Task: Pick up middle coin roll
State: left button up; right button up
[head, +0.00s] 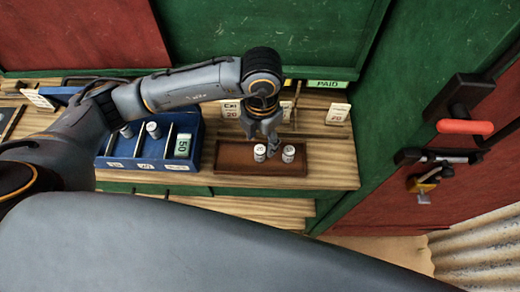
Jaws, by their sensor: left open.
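A shallow brown wooden tray (235,160) lies on the wooden counter. One white coin roll (259,153) stands upright in it on the left, and another white coin roll (288,153) stands to the right. My left gripper (274,151) points down over the tray, open, with its fingertips between these two rolls. I cannot tell whether a middle coin roll stands there, as the fingers cover that spot. My right gripper is not in view.
A blue divided box (197,158) to the left holds white rolls (153,130) and a green-and-white piece marked 50 (182,146). Price cards (338,113) and a green PAID sign (327,84) stand behind.

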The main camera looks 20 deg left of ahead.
aim_at(260, 149)
pick_arm(q)
jog(key=shift+f, duration=0.35)
jog(key=f+p, duration=0.2)
jog(key=shift+a+f, duration=0.25)
jog(key=shift+f, duration=0.05)
notch_tip(260, 149, down, 2)
jog(key=shift+w+f, duration=0.1)
jog(key=shift+f, duration=0.2)
grip_shut()
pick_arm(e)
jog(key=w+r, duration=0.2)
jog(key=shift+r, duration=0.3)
